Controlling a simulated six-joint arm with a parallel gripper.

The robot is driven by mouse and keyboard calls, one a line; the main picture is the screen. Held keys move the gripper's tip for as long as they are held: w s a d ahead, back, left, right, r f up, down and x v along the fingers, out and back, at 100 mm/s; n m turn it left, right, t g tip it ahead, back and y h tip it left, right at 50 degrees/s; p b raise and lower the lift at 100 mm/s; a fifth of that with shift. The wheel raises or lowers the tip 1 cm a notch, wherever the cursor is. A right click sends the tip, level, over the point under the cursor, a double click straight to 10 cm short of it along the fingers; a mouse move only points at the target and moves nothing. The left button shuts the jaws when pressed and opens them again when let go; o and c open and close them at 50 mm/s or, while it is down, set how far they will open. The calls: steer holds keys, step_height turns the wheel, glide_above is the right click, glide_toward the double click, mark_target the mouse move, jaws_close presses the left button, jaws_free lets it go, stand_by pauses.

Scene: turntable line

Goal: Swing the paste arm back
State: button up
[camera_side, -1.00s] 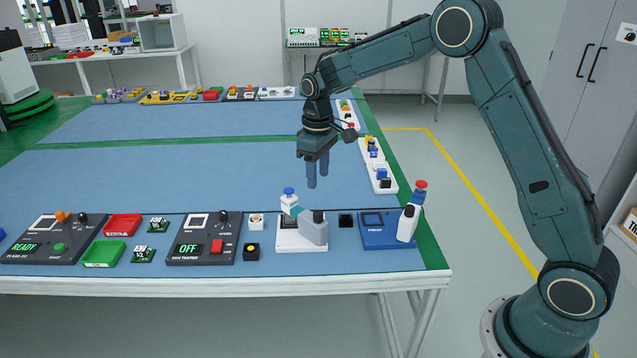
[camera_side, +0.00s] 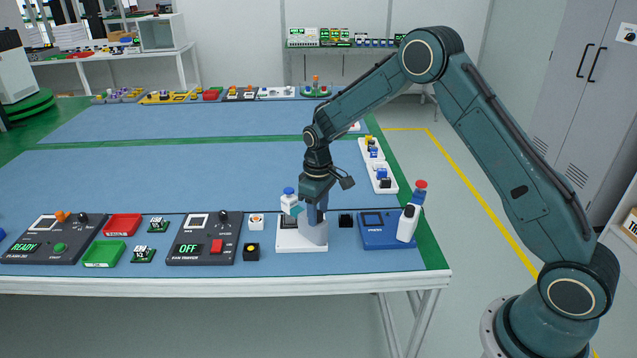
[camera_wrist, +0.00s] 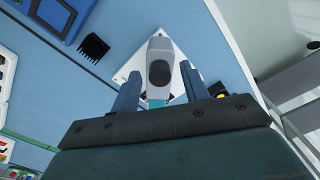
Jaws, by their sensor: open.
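The paste arm stands on a white base plate (camera_side: 288,246) at the front of the table. It has a grey post (camera_side: 316,232), a dark knob (camera_wrist: 160,72), and a teal arm (camera_wrist: 157,103) reaching to a white bottle with a blue cap (camera_side: 289,198). The bottle is at the left of the post in the side view. My gripper (camera_side: 315,214) is low over the post, pointing down, and hides the knob in the side view. In the wrist view my gripper (camera_wrist: 160,80) is open, with one finger on either side of the knob. I cannot tell whether they touch it.
Left are a black button box (camera_side: 252,252) and the grey panel reading OFF (camera_side: 190,246).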

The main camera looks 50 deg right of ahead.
jaws_close()
steer(key=shift+n, duration=0.3)
steer(key=n, duration=0.6)
steer(key=shift+n, duration=0.3)
steer(key=n, duration=0.3)
steer(key=shift+n, duration=0.3)
steer(key=n, duration=0.4)
stand_by(0.5)
